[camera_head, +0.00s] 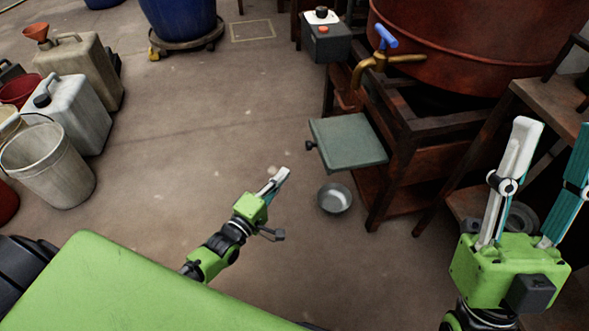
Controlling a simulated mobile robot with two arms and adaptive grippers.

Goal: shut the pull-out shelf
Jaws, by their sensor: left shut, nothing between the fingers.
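The pull-out shelf (348,142) is a flat grey-green plate. It sticks out to the left from the dark wooden stand (395,118) under the red vat. A small dark knob (311,145) sits on its left edge. My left gripper (284,174) is shut and empty, in front and to the left of the shelf, apart from it in the picture. My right gripper (556,132) is raised at the right, its two fingers wide apart with nothing between them.
A metal bowl (334,198) is on the floor below the shelf. The red vat (470,45) has a brass tap with a blue handle (385,36). A grey control box (325,40) stands behind. Jerrycans (75,112) and a bucket (48,165) stand at left. The middle floor is clear.

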